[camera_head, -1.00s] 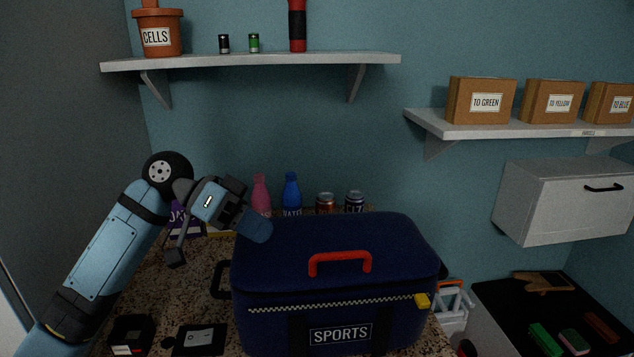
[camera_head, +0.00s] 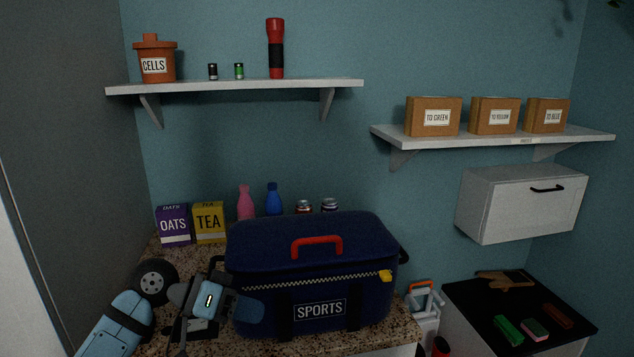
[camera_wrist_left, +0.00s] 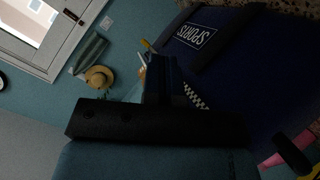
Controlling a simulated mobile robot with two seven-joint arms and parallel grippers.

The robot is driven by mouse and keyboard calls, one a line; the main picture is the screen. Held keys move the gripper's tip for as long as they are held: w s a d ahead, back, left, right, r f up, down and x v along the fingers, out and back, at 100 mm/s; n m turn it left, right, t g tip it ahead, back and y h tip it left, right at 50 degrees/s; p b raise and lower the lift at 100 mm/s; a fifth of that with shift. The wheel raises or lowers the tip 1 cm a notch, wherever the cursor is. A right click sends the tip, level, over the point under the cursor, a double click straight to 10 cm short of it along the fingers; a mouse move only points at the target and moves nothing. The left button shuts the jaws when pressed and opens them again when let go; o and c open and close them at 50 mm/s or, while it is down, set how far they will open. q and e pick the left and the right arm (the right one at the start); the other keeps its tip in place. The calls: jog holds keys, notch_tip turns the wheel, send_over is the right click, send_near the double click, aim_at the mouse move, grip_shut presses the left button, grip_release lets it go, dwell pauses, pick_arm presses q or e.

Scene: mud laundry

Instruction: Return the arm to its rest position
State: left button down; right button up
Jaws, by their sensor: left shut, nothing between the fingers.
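My left arm comes in from the lower left of the head view. Its gripper (camera_head: 240,304) is low over the counter, in front of the left side of a dark blue SPORTS bag (camera_head: 318,275). The gripper is shut and holds nothing. In the left wrist view the dark gripper parts (camera_wrist_left: 160,85) fill the lower middle, with the bag (camera_wrist_left: 225,75) at the right. I cannot tell whether the gripper touches the bag. My right gripper is not in view.
A speckled counter (camera_head: 390,338) carries the bag, an OATS box (camera_head: 173,226), a TEA box (camera_head: 209,223), bottles and cans. Above are a shelf (camera_head: 235,87) with a CELLS pot and a shelf (camera_head: 490,138) with cardboard boxes. A white cabinet (camera_head: 520,204) hangs at right.

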pick_arm(q)
jog(key=s+a+f+n+t+y, duration=0.25)
jog(key=s+f, duration=0.25)
jog(key=f, duration=0.5)
jog(key=s+a+f+n+t+y, duration=0.1)
jog(key=s+f+n+t+y, duration=0.15)
jog(key=s+f, duration=0.45)
jog(key=s+a+f+n+t+y, duration=0.1)
jog(key=s+f+n+t+y, duration=0.15)
jog(key=f, duration=0.95)
jog(key=s+a+f+m+t+y, duration=0.1)
jog(key=s+a+f+y, duration=0.2)
jog(key=s, duration=0.6)
notch_tip(320, 180, up, 13)
jog(key=s+h+p, duration=0.1)
jog(key=p, duration=1.4)
jog(key=shift+a+m+t+p, duration=0.35)
jog(key=shift+a+m+p, duration=0.05)
jog(key=shift+a+m, duration=0.05)
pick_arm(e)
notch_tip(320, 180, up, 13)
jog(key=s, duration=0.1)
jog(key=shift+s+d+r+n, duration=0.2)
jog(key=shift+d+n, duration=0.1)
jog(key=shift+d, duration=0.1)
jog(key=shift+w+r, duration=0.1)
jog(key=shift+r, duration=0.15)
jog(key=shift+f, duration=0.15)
